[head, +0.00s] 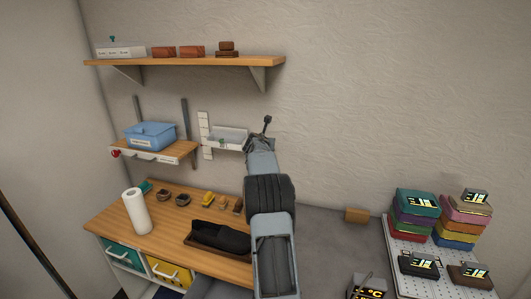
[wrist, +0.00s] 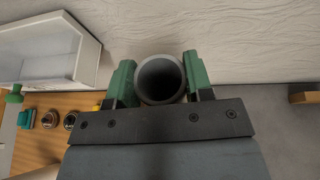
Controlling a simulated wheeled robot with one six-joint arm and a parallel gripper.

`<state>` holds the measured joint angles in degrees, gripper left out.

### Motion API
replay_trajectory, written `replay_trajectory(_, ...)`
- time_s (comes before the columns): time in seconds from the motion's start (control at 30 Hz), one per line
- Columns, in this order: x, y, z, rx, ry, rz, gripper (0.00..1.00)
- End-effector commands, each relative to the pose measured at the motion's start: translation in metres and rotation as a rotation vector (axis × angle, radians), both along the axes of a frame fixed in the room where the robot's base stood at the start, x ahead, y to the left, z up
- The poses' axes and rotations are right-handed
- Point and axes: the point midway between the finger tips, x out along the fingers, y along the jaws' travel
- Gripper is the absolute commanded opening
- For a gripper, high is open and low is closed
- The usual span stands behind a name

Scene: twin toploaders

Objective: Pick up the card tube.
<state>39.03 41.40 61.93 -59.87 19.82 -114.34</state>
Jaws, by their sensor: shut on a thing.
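The card tube (wrist: 160,98) is a hollow grey tube, seen end-on in the wrist view with its round open mouth facing the camera. My gripper (wrist: 159,66) has its two green fingers on either side of the tube, shut on it. The tube's far end is hidden from this angle. In the head view my arm reaches up toward the wall, right of a small white wall tray (head: 226,136). I cannot make out the tube there.
A white paper roll (head: 137,211) and a dark tray with a black item (head: 222,238) are on the wooden bench. A blue box (head: 150,135) sits on the lower shelf, under a long upper shelf (head: 185,62). Coloured boxes (head: 413,215) are stacked on the right.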

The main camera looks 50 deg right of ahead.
Motion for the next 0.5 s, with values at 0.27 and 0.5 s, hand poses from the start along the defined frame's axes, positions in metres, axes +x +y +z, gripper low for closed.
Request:
replay_trajectory(0.27, 0.0, 0.0, 0.045, -0.002, -0.004, 0.0, 0.09)
replay_trajectory(0.5, 0.0, 0.0, 0.077, 0.0, -0.002, 0.001, 0.09)
